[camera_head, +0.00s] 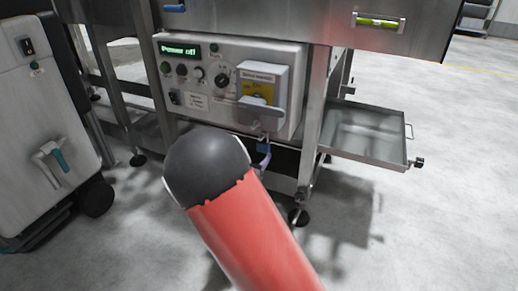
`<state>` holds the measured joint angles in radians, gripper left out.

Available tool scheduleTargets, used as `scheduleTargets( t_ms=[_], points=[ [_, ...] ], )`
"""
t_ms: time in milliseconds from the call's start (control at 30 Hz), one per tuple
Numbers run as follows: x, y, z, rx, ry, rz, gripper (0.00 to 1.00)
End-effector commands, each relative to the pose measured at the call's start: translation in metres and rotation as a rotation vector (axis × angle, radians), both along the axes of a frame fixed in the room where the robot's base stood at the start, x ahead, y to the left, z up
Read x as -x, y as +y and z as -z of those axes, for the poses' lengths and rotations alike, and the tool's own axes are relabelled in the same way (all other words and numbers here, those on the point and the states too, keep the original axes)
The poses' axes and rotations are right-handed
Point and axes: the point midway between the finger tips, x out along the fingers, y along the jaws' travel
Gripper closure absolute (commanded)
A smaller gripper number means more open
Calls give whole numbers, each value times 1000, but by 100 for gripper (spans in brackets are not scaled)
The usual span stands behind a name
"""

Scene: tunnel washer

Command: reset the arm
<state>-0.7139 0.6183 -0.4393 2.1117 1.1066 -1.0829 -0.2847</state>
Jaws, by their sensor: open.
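My arm (255,235) rises from the bottom of the head view as a red link with a dark rounded end. It stands in front of the lower part of the washer. The grey control box (215,88) on the washer has a green display reading "Power off", a row of knobs and a grey switch cover (262,92) with a yellow plate.
An open metal drawer or tray (368,132) juts out right of the steel leg (312,125). A white wheeled unit (45,140) with a teal-handled lever stands at the left. A level vial (380,22) is on the steel body above. Grey floor is clear at the right.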

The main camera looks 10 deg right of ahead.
Motion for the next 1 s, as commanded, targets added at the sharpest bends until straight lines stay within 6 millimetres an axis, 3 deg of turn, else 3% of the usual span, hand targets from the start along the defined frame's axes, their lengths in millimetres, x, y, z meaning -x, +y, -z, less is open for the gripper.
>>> scheduleTargets(
  t_ms=[167,367,533,633,767,867,1000],
  points=[
    [15,11,-1,0,0,0,35],
    [16,11,-8,-45,17,-22,35],
    [14,12,-40,-249,112,-159,35],
    [26,21,-68,-382,196,-292,35],
    [58,31,-109,-494,312,-458,35],
    [96,35,-139,-530,409,-571,35],
    [164,32,-171,-515,566,-678,35]
  ],
)
